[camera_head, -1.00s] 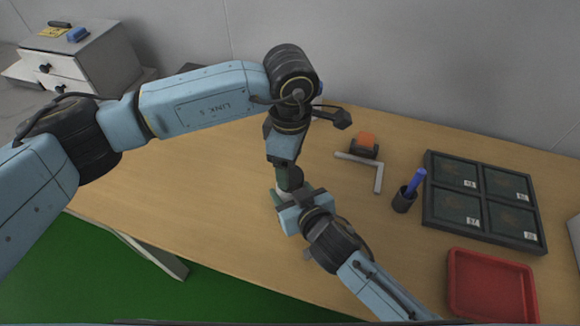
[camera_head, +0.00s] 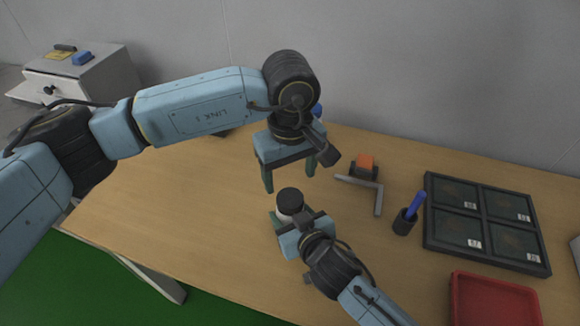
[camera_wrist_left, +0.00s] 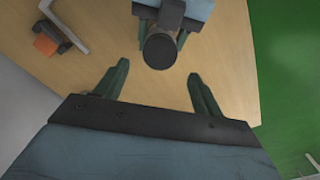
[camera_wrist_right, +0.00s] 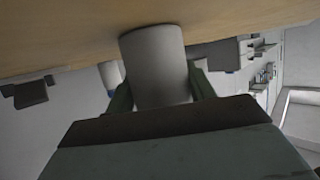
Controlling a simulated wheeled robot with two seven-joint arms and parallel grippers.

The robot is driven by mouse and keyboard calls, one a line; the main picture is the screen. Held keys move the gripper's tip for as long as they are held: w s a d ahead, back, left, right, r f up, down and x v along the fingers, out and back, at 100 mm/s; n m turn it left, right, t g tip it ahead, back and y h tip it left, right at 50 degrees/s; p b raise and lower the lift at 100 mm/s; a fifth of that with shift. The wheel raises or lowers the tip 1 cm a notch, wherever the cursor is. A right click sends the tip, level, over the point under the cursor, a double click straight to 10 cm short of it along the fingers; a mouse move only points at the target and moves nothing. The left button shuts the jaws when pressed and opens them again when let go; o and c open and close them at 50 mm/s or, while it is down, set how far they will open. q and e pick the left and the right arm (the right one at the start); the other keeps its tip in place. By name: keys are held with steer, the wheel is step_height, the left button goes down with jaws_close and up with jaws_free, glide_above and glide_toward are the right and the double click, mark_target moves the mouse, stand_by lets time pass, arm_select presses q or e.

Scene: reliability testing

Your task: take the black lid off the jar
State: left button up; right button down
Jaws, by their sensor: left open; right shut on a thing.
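The jar (camera_head: 289,217) is white, with its round black lid (camera_head: 290,197) on top. My right gripper (camera_head: 297,215) is shut on the jar body from the front. In the right wrist view the jar (camera_wrist_right: 155,65) stands between its two fingers. My left gripper (camera_head: 289,182) is open and empty, pointing down, above and just behind the lid. In the left wrist view the lid (camera_wrist_left: 159,50) shows beyond the open fingers, apart from them. Whether the lid is loose cannot be seen.
A grey L-shaped bar (camera_head: 377,198) and an orange-topped block (camera_head: 366,162) lie right of the jar.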

mark_target(290, 198)
arm_select(q)
step_height(290, 198, down, 7)
steer(key=shift+r, duration=0.15)
steer(key=shift+c, duration=0.5)
steer(key=c, duration=0.9)
steer(key=n, duration=0.5)
steer(key=shift+n, duration=0.3)
steer(key=n, duration=0.4)
steer(key=shift+n, duration=0.3)
steer(key=o, duration=1.1)
